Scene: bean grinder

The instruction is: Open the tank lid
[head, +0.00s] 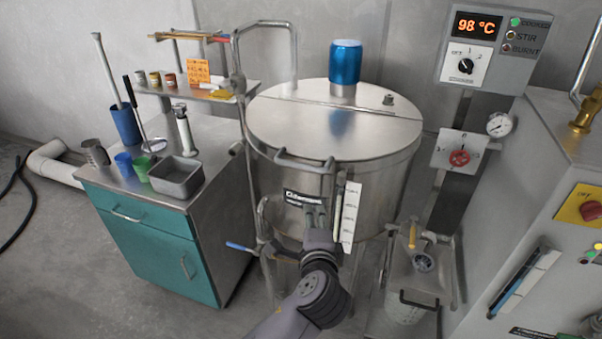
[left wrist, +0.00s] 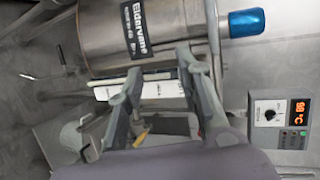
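The large steel tank (head: 290,190) stands in the middle of the head view, and in the left wrist view it lies sideways (left wrist: 160,35). Its round lid (head: 330,125) is flat and closed, with a bar handle (head: 303,163) at the front edge. A blue cylinder (head: 345,62) stands at the back of the lid. My left gripper (head: 316,212) is in front of the tank wall, below the handle and beside the white level scale (head: 350,215). In the left wrist view its fingers (left wrist: 160,75) are spread with nothing held between them. My right gripper is not in view.
A teal cabinet (head: 150,245) with cups and a metal tray (head: 177,178) stands left. A bent pipe (head: 240,95) rises beside the tank. A control box (head: 480,45) reading 98 °C and a red-knob valve panel (head: 460,157) are right. A bucket (head: 410,290) stands low right.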

